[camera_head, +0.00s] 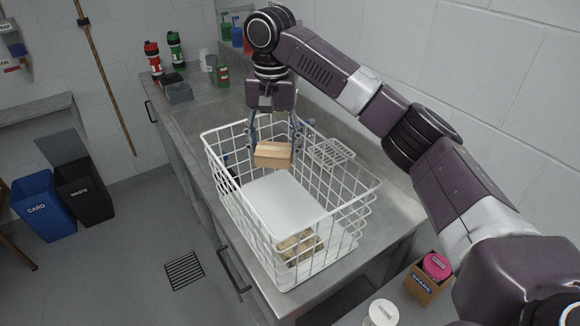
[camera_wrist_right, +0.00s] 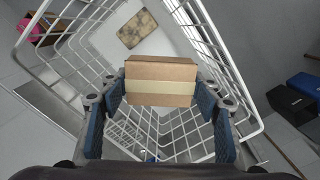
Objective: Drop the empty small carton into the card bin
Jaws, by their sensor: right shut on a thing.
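The small brown carton (camera_head: 272,154) is held between the fingers of my right gripper (camera_head: 274,143), over the far part of the white wire basket. In the right wrist view the carton (camera_wrist_right: 160,82) sits between the blue finger pads of my right gripper (camera_wrist_right: 158,110), with a pale tape band across it. The blue card bin (camera_head: 38,208), labelled CARD, stands on the floor at the far left; a blue bin (camera_wrist_right: 306,88) also shows at the right edge of the wrist view. My left gripper is not in view.
The wire basket (camera_head: 253,240) stands on the steel counter and holds a white flat item (camera_head: 272,200) and a speckled block (camera_head: 299,247). A black waste bin (camera_head: 85,196) is beside the card bin. Bottles (camera_head: 153,58) stand on the counter's far end. The floor between counter and bins is clear.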

